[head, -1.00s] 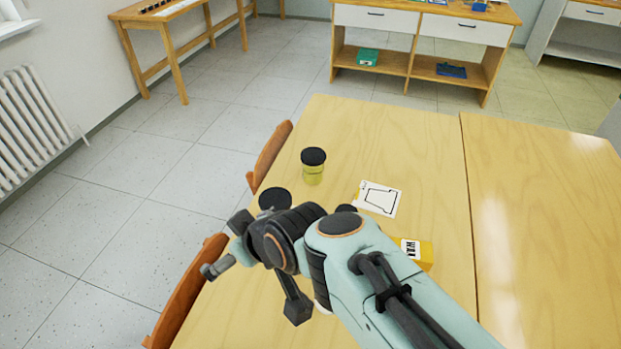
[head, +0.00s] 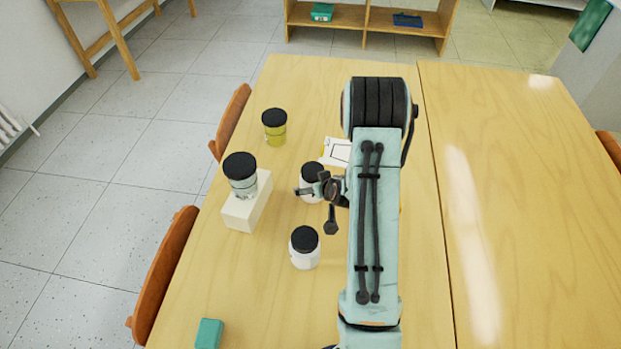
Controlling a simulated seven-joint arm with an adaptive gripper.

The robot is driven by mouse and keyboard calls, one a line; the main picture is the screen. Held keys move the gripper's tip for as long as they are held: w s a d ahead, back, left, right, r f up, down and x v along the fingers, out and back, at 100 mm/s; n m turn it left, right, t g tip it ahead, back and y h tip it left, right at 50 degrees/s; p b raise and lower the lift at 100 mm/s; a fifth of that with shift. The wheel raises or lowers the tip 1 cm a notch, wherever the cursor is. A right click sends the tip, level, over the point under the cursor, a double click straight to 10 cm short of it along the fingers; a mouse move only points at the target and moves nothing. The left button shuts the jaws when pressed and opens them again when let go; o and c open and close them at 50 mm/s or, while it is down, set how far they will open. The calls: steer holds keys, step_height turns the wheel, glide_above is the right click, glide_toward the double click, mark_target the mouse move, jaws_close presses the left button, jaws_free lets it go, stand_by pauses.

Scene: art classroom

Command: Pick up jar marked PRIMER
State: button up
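Several jars with black lids stand on the wooden table, and I can read no PRIMER label on any of them. One white jar (head: 312,193) is beside my gripper and partly covered by it. Another white jar (head: 305,254) stands nearer the front. A clear, pale jar (head: 243,184) stands on a white block (head: 243,212) at the left. A yellow-green jar (head: 275,132) is farther back. My gripper (head: 314,211) is open, its two fingers spread left and downward in the picture, with nothing seen between them. I cannot tell whether it touches the white jar.
A teal block (head: 208,334) is at the front left. Wooden chairs (head: 165,275) line the left edge. The table's right half (head: 530,220) is clear.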

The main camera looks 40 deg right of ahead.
steer(key=shift+x, duration=1.65)
steer(key=c, duration=1.3)
steer(key=shift+o, duration=0.2)
